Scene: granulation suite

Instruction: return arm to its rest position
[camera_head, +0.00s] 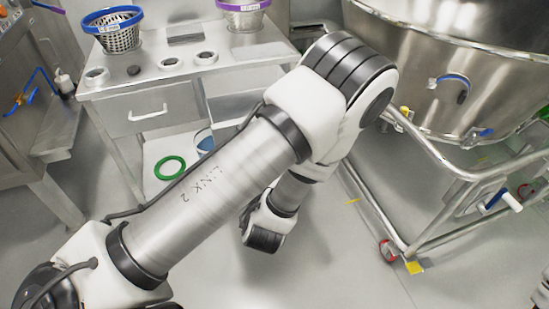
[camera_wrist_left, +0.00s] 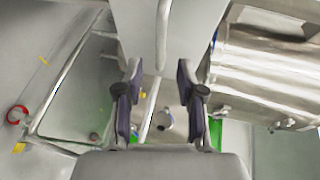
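My left arm (camera_head: 205,195) comes in from the lower left of the head view. It stretches up to the elbow at the upper middle, then folds back down behind itself. Its gripper does not show in the head view. Beyond the fingers are metal frame parts and floor. My right gripper does not show in either view.
A large steel vessel (camera_head: 455,60) on a tubular wheeled frame (camera_head: 445,240) stands close to the elbow on the right. A steel table (camera_head: 235,55) at the back carries a blue-rimmed basket (camera_head: 118,35) and a purple-rimmed one (camera_head: 242,14). The floor at lower middle is clear.

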